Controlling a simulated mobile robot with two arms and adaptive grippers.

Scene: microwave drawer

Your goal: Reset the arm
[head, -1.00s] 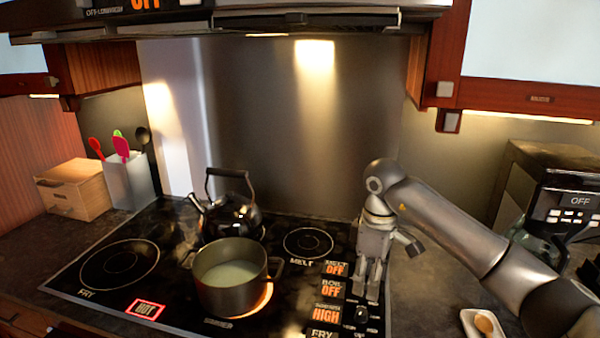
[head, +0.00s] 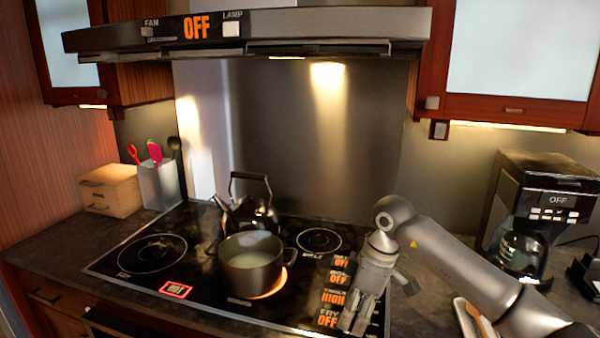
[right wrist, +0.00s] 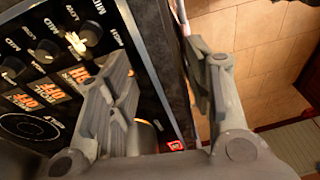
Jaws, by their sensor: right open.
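My right gripper (head: 357,326) is open and empty. It points down over the right front part of the black cooktop (head: 205,306), beside the burner displays. In the right wrist view its two fingers (right wrist: 160,85) stand apart, with the cooktop's edge between them and the control knobs (right wrist: 75,45) at the upper left. My right arm (head: 455,265) comes in from the right, bent at a joint above the gripper. My left gripper is not in view.
A pot (head: 250,262) with pale liquid sits on a glowing burner, with a black kettle (head: 250,208) behind it. One display (head: 333,297) reads HIGH. A coffee maker (head: 540,205) stands at the right, a utensil holder (head: 160,183) at the left. The range hood (head: 300,30) hangs above.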

